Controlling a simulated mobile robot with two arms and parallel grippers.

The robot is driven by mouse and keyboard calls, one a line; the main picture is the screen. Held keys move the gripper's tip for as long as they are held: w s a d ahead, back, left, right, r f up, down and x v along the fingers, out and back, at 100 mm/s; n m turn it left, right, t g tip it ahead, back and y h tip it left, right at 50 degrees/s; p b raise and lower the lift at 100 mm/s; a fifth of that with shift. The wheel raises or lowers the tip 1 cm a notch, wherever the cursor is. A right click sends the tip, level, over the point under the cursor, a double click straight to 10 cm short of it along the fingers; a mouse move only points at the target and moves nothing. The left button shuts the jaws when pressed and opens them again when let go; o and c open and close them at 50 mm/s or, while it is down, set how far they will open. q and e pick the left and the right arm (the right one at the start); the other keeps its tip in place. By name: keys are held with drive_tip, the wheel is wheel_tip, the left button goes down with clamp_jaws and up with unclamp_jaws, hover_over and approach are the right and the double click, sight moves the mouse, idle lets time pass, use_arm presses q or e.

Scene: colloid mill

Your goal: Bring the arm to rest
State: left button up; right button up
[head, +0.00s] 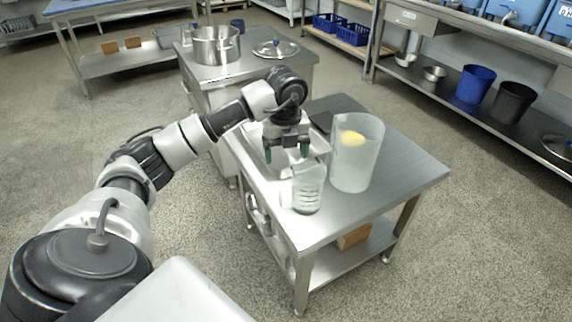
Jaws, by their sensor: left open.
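My left arm reaches in from the left over a small steel table (405,172). My left gripper (286,156) points down with its fingers apart. It is above a steel tray or basin (250,140), just behind a clear measuring beaker (308,190). Nothing shows between the fingers. A taller translucent container (355,168) with something yellow inside stands to the right of the beaker. Both stand upright on the table. My right gripper is not in view.
A dark flat plate (335,108) lies behind the tall container. A steel pot (216,46) and a lid (276,48) are on the cabinet behind. A right-hand shelf holds a blue bucket (475,84) and a black bucket (513,102). The floor (480,260) at lower right is clear.

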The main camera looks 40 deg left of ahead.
use_arm(q)
drive_tip(key=shift+r, duration=0.6)
